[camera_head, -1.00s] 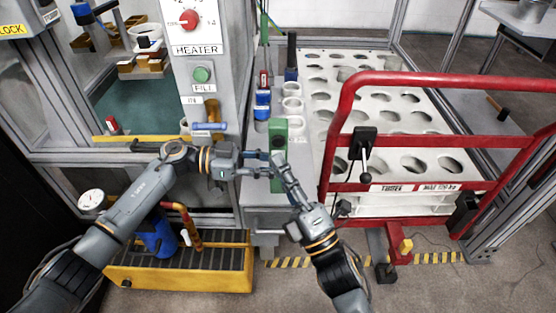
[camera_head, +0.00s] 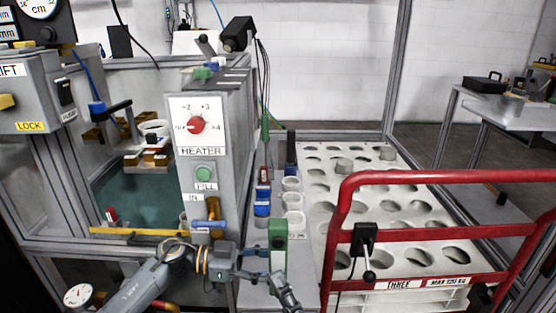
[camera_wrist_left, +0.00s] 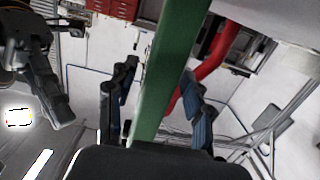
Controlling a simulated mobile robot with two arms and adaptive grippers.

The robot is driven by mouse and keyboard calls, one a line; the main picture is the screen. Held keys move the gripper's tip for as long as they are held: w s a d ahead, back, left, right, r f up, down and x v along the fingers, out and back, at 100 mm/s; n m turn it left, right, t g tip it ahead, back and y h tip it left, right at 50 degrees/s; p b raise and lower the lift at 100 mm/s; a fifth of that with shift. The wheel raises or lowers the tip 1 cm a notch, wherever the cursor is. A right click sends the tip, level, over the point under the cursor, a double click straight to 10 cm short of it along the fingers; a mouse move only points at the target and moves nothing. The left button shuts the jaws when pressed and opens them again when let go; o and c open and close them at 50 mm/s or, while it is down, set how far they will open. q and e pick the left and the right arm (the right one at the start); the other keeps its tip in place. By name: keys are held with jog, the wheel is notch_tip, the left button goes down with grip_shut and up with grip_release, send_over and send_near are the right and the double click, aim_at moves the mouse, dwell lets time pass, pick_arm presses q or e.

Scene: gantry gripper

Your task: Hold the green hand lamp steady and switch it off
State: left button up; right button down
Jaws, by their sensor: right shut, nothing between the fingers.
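The green hand lamp (camera_head: 278,243) stands upright at the front end of the narrow grey ledge in the head view. In the left wrist view it is a long green bar (camera_wrist_left: 168,65) that runs between the fingers of my left gripper (camera_wrist_left: 160,115). One finger is on each side; I cannot tell whether both press on it. In the head view my left gripper (camera_head: 258,262) reaches the lamp from the left. My right gripper (camera_head: 272,278) is shut and empty just below the lamp; it also shows at the left wrist view's left edge (camera_wrist_left: 60,110). The lamp's switch cannot be made out.
A grey post with a red heater knob (camera_head: 195,125) and a green fill button (camera_head: 203,173) stands left of the ledge. Blue-capped items and white cups (camera_head: 293,200) stand behind the lamp. A red rail (camera_head: 430,177) and a white holed rack (camera_head: 325,200) are at the right.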

pick_arm(q)
jog(key=shift+a, duration=0.15)
jog(key=a+r, duration=0.1)
jog(key=a, duration=1)
jog(key=shift+a, duration=0.35)
